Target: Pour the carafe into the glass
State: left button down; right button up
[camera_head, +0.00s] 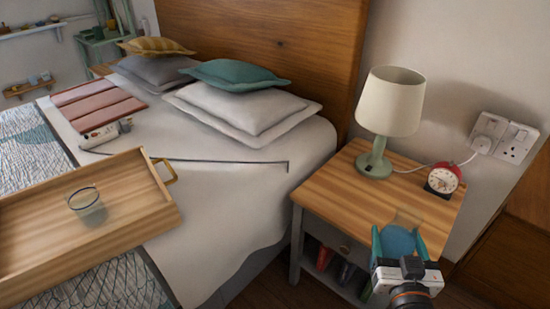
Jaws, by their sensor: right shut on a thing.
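The glass (88,208) is clear and stands upright on the wooden tray (140,219) on the bed at the left. My right gripper (398,246) is at the lower right, over the front of the nightstand. Its teal fingers are shut on a rounded bluish thing with a see-through brownish upper part, which looks like the carafe (398,238). The carafe appears roughly upright; its lower part is hidden by the gripper. It is far to the right of the glass. My left gripper is not in view.
The nightstand (340,187) holds a lamp (390,105) and a red alarm clock (442,181). Pillows (240,107) lie by the headboard. A floor gap separates bed and nightstand.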

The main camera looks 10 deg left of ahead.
aim_at(88, 205)
jog(key=u, duration=1.05)
